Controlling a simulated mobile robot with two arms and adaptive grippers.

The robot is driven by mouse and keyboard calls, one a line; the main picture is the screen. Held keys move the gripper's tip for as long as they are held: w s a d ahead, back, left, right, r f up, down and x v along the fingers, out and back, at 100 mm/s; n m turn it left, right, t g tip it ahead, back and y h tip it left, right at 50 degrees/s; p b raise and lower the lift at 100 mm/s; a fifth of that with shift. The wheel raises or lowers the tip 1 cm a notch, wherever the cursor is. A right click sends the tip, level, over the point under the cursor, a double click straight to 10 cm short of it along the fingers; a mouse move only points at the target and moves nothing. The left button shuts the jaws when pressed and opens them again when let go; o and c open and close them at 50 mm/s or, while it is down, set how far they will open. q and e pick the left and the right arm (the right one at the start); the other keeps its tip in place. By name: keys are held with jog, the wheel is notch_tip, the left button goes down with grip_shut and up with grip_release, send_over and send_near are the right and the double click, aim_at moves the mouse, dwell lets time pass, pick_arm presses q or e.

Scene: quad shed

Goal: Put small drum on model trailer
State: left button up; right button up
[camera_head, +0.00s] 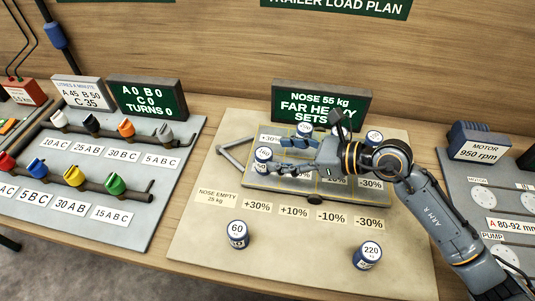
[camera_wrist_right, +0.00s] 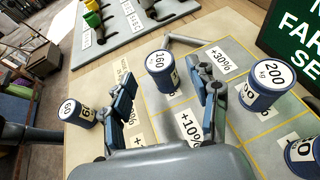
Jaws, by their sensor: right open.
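Small blue and white drums stand upright on and around the grey model trailer (camera_head: 345,196). The drum marked 160 (camera_head: 263,160) stands on the trailer's left end; in the right wrist view (camera_wrist_right: 163,78) it is between and beyond my open right fingers. My right gripper (camera_head: 283,154) reaches in from the right over the trailer, empty and apart from that drum. The 200 drum (camera_wrist_right: 263,84) and another drum (camera_head: 374,137) stand at the trailer's far side. The 60 drum (camera_head: 237,234) and 220 drum (camera_head: 367,255) stand on the board in front. My left gripper is out of view.
A sign (camera_head: 320,103) reading "NOSE 55 kg" stands behind the trailer. A panel with coloured valves (camera_head: 75,176) is at left, a motor (camera_head: 479,141) at right. The beige board (camera_head: 300,262) is clear between the two front drums.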

jog(key=b+v, duration=0.1)
jog(key=v, duration=0.4)
jog(key=shift+s+d+r, duration=0.1)
jog(key=shift+s+d, duration=0.1)
jog(key=shift+d, duration=0.15)
jog(key=shift+s+d+r, duration=0.15)
jog(key=shift+d+r, duration=0.05)
jog(key=shift+d, duration=0.1)
